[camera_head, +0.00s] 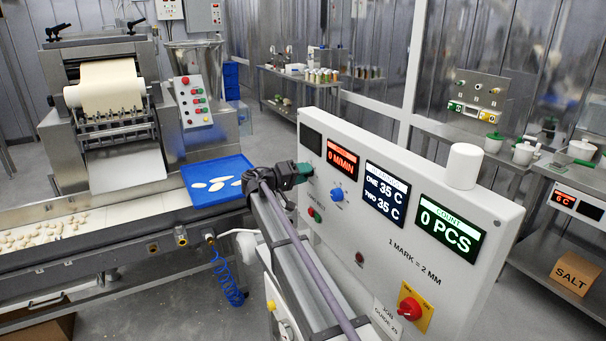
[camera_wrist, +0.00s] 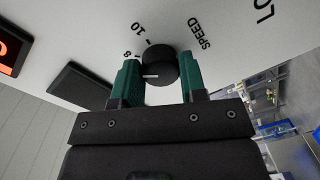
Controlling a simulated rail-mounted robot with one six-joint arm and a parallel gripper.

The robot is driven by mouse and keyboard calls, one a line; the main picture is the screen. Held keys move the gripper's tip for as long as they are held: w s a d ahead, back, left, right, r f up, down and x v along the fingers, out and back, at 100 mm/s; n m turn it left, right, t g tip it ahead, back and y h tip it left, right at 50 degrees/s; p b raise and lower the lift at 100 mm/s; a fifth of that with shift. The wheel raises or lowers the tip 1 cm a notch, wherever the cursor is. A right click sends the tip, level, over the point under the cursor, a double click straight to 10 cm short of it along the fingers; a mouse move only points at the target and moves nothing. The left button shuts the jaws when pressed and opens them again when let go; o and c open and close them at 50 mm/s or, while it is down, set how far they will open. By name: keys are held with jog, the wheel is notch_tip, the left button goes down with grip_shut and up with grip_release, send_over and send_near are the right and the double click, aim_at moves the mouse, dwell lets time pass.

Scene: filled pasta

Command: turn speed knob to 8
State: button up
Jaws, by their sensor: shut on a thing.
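The speed knob (camera_wrist: 161,64) is round and black on the white panel (camera_head: 262,115). In the wrist view its white pointer line points left, toward the left finger, a little below the printed 8. The 10 stands further up and the word SPEED is to the upper right. My gripper (camera_wrist: 158,88) has green fingers, one on each side of the knob, shut on it. The left finger covers the scale below the 8. In the head view my gripper (camera_head: 304,172) is at the panel's upper left, and the knob is hidden there. The speed display (camera_head: 342,159) reads 0 M/MIN.
A blue knob (camera_head: 337,194) and a green button (camera_head: 314,215) sit close to my gripper. A white cylinder (camera_head: 464,166) stands on the panel top.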

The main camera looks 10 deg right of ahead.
jog(key=shift+m, duration=1)
jog(key=o, duration=0.9)
jog(key=v, duration=1)
jog(key=shift+s+a+p, duration=0.25)
jog(key=shift+a+p, duration=0.05)
jog(key=shift+a, duration=0.05)
